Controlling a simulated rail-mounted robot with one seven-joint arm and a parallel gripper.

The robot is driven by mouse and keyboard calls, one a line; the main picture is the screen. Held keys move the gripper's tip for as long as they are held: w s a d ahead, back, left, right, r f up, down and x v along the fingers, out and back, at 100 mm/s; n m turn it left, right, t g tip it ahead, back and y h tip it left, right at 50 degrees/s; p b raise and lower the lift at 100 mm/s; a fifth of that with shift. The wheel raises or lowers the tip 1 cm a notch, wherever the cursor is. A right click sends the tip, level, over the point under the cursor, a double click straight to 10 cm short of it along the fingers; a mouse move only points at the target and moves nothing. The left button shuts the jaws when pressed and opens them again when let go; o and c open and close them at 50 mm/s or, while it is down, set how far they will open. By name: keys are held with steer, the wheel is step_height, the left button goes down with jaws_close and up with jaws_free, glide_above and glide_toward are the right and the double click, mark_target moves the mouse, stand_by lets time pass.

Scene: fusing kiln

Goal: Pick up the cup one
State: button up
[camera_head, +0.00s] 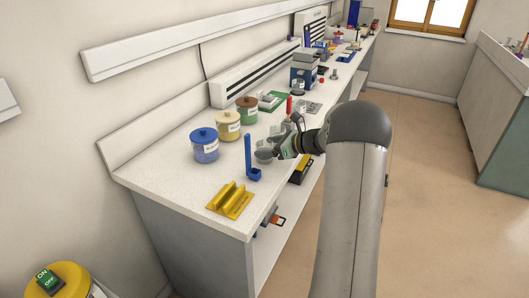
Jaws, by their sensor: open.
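A small grey cup-like item (263,156) stands on the white bench, just right of the blue upright holder. I take it for the cup, but no label on it is readable. My gripper (276,149) reaches in from the right, close to the item at bench height. Its jaws are open and look empty. The gripper partly hides this spot, and I cannot tell whether the fingers touch the item.
A blue upright holder (249,160) and a yellow ridged stand (231,200) are nearby. A red-handled tool (289,108) stands beyond.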

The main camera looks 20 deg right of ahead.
steer(key=x, duration=0.3)
steer(key=shift+w+a+f, duration=0.1)
steer(key=shift+a, duration=0.1)
steer(key=c, duration=1.1)
